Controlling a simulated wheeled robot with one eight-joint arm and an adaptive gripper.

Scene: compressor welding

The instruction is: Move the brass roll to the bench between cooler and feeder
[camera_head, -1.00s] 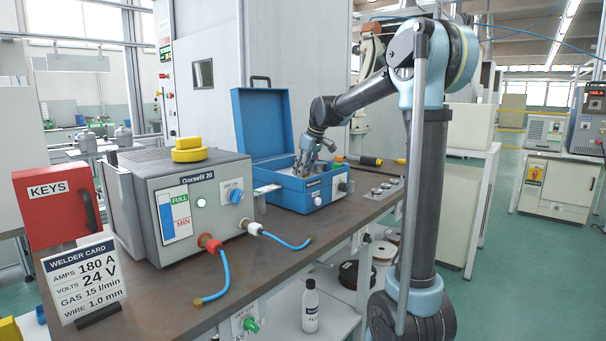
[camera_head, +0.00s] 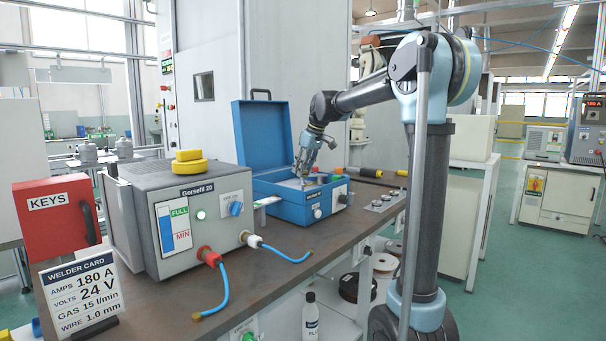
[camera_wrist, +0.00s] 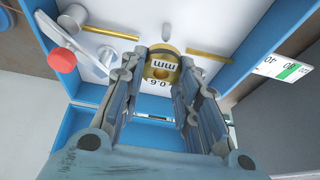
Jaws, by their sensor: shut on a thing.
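The brass roll (camera_wrist: 162,68), marked 0.6 mm, sits between the fingertips of my gripper (camera_wrist: 163,82) in the wrist view. My gripper is shut on it. In the head view my gripper (camera_head: 302,178) points down into the open blue box (camera_head: 283,211), which may be the feeder. The roll cannot be made out there. The grey cooler (camera_head: 180,225), with a FULL/MIN gauge, stands to the left on the brown bench (camera_head: 262,265). A narrow strip of bench lies between cooler and box.
Inside the box are brass rods (camera_wrist: 110,32), a grey cylinder (camera_wrist: 73,17) and a red-capped part (camera_wrist: 61,60). The raised lid (camera_head: 264,138) stands behind my gripper. Blue hoses (camera_head: 285,247) lie on the bench before the cooler. A yellow item (camera_head: 189,162) lies on the cooler.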

